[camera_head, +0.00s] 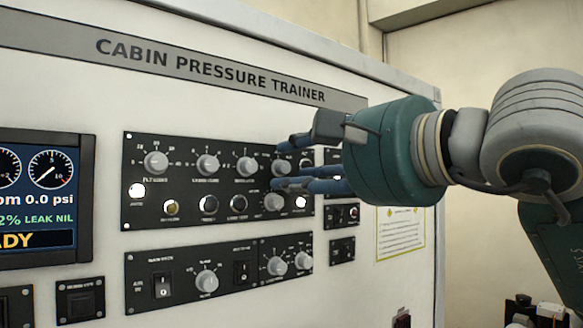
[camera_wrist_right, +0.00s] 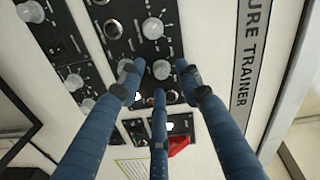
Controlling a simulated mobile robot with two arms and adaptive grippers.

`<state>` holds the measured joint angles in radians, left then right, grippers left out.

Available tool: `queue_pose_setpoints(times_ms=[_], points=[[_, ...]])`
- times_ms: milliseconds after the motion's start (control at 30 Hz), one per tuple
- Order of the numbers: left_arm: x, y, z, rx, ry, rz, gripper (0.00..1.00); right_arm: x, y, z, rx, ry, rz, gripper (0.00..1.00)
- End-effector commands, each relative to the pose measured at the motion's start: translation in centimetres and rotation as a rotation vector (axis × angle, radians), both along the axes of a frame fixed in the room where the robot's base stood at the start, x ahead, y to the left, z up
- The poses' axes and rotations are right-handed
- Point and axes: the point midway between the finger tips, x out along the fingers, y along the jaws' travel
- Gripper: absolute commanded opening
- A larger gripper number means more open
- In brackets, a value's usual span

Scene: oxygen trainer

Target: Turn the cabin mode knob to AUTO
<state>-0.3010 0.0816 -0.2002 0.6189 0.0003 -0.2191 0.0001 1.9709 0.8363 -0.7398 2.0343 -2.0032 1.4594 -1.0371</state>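The control panel (camera_head: 224,142) carries several grey round knobs; their labels are too small to read, so I cannot tell which is the cabin mode knob. My right gripper (camera_head: 281,166) has its three blue fingers spread open at the right end of this panel. The top-row end knob (camera_head: 281,169) shows between its fingers. In the right wrist view, that knob (camera_wrist_right: 162,68) sits just beyond the open fingertips (camera_wrist_right: 160,88), with no clear contact. A lower knob (camera_head: 273,202) is just below the fingers; it is partly covered by a fingertip in the wrist view (camera_wrist_right: 126,66). My left gripper is not in view.
A second panel (camera_head: 225,269) with knobs and rocker switches is below. A display screen (camera_head: 38,195) is at left. A red part (camera_wrist_right: 179,146) shows between the fingers.

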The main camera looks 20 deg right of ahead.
Motion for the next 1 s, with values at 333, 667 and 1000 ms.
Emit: queue_pose_setpoints(times_ms=[333, 667, 1000], points=[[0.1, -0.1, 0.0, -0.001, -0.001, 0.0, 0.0, -7.0, -2.5, 0.4, 0.0, -0.007, -0.001, 0.34], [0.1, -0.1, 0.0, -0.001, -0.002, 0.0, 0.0, -9.7, -3.4, 0.4, -0.001, -0.002, 0.001, 0.34], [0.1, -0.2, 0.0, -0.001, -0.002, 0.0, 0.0, -9.7, -3.4, 0.4, -0.001, -0.002, 0.001, 0.34]])
